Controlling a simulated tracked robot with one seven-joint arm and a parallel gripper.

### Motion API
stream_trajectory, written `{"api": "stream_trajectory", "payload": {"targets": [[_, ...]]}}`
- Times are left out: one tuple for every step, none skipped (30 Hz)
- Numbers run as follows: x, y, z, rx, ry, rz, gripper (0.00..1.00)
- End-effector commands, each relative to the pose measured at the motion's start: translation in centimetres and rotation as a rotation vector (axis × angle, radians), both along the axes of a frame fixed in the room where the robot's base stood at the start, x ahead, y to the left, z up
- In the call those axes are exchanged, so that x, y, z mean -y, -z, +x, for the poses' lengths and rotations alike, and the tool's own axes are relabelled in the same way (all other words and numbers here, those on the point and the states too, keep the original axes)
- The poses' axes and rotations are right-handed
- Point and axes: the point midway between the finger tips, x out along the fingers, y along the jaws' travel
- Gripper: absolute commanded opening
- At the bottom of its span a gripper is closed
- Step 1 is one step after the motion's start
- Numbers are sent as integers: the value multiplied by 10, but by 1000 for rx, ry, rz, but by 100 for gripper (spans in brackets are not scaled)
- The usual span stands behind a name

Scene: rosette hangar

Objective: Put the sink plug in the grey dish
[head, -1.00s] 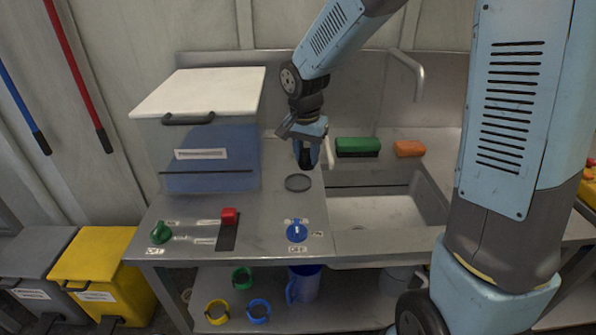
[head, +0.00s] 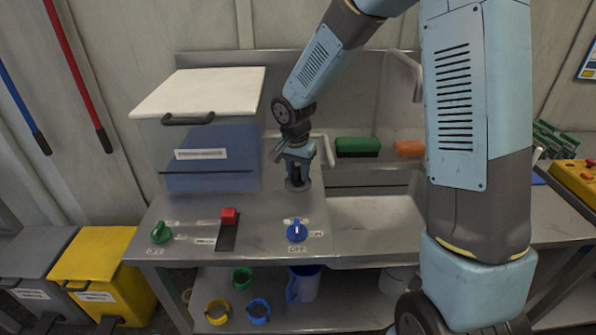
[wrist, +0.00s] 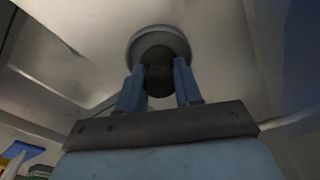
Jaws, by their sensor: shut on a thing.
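The grey dish (head: 290,188) is a small round dish on the steel counter, left of the sink basin; my gripper partly covers it. In the wrist view the dish (wrist: 158,36) is a round grey shape just beyond the fingertips. My gripper (head: 298,179) points down right at the dish. It is shut on the dark sink plug (wrist: 158,80), which sits between the two blue fingers. The plug is at or just over the dish; I cannot tell whether it touches the bottom.
A lidded clear box (head: 210,150) stands left of my gripper. The sink basin (head: 375,215) is to the right, with green (head: 358,146) and orange (head: 410,147) sponges behind. A blue knob (head: 297,232) and a red-handled lever (head: 229,216) are at the front.

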Motion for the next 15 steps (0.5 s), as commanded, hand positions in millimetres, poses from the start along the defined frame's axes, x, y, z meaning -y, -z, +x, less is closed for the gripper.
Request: {"api": "stream_trajectory", "payload": {"targets": [[0, -1, 0, 1, 0, 0, 5], [0, -1, 0, 1, 1, 0, 5], [0, -1, 0, 0, 1, 0, 5], [0, 0, 0, 0, 1, 0, 5], [0, 0, 0, 0, 1, 0, 5], [0, 1, 0, 0, 0, 0, 5], [0, 1, 0, 0, 1, 0, 35], [0, 1, 0, 0, 1, 0, 38], [0, 1, 0, 0, 1, 0, 42], [0, 1, 0, 0, 1, 0, 45], [0, 1, 0, 0, 1, 0, 48], [0, 1, 0, 0, 1, 0, 52], [0, 1, 0, 0, 1, 0, 55], [0, 1, 0, 0, 1, 0, 57], [0, 1, 0, 0, 2, 0, 60]]}}
